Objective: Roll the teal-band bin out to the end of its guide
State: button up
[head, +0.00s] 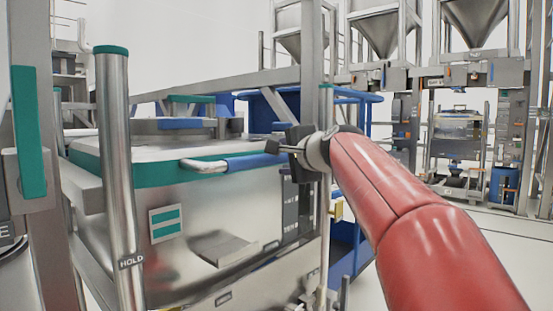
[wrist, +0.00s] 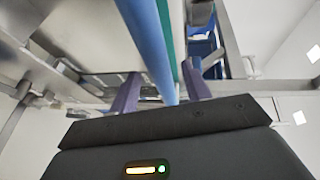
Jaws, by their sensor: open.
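The teal-band bin (head: 225,215) is a steel box with a teal band (head: 140,172) round its top, in the left half of the head view. A blue-gripped handle bar (head: 250,162) stands out from its near side. My gripper (head: 272,148) is at the right end of this bar. In the wrist view the blue bar (wrist: 153,40) runs between the two open fingers of my gripper (wrist: 160,92), with gaps on both sides. The fingers are not closed on it. The far end of the guide cannot be made out.
A steel post (head: 115,170) with a teal cap and a HOLD label stands before the bin. A frame upright (head: 40,180) is at far left. A blue railed frame (head: 350,255) stands behind my arm.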

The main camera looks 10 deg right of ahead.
jog(key=p+x, duration=0.1)
jog(key=x, duration=0.4)
jog(key=shift+w+a+f, duration=0.1)
jog(key=shift+w, duration=0.15)
grip_shut()
